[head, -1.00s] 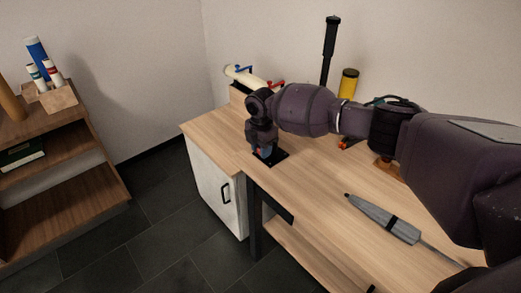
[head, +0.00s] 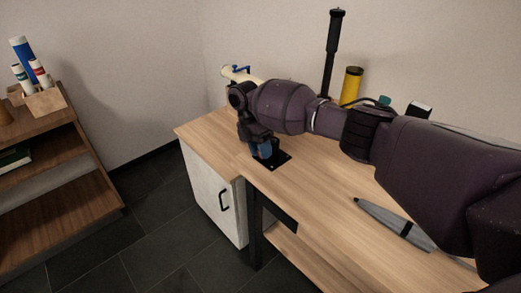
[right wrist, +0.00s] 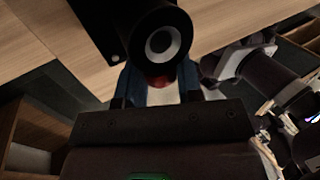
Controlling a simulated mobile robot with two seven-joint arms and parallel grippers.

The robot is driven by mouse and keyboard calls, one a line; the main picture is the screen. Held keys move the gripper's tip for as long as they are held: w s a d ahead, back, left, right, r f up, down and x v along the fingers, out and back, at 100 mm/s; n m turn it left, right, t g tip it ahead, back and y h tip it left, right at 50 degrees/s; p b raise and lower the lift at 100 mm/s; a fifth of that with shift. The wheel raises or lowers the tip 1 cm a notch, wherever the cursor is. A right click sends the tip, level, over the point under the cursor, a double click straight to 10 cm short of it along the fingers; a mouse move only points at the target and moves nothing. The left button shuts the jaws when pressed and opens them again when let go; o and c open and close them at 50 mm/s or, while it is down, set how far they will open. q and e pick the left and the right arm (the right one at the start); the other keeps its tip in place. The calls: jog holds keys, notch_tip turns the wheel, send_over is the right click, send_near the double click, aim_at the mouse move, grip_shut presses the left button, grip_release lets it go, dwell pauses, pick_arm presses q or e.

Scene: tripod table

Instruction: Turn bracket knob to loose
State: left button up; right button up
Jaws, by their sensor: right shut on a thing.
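The bracket (right wrist: 163,42) is a black round part with a pale ring in the right wrist view. Its black base plate (head: 279,161) lies on the wooden table near the left end in the head view. A red knob (right wrist: 160,81) shows just below the round part, mostly hidden. My right gripper (head: 264,151) points down at the bracket, its bluish fingers close above the plate. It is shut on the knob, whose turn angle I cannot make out. My left gripper is not seen in the head view.
On the wooden table (head: 300,185) lie a long grey tool (head: 385,216) and, behind my arm, a yellow cylinder (head: 351,85) and a black upright pole (head: 332,50). A cream tube (head: 238,74) is at the back. A wooden shelf (head: 60,195) stands left, across dark floor.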

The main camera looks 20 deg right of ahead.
jog(key=o, duration=0.9)
jog(key=shift+v, duration=5.35)
jog(key=shift+a, duration=0.1)
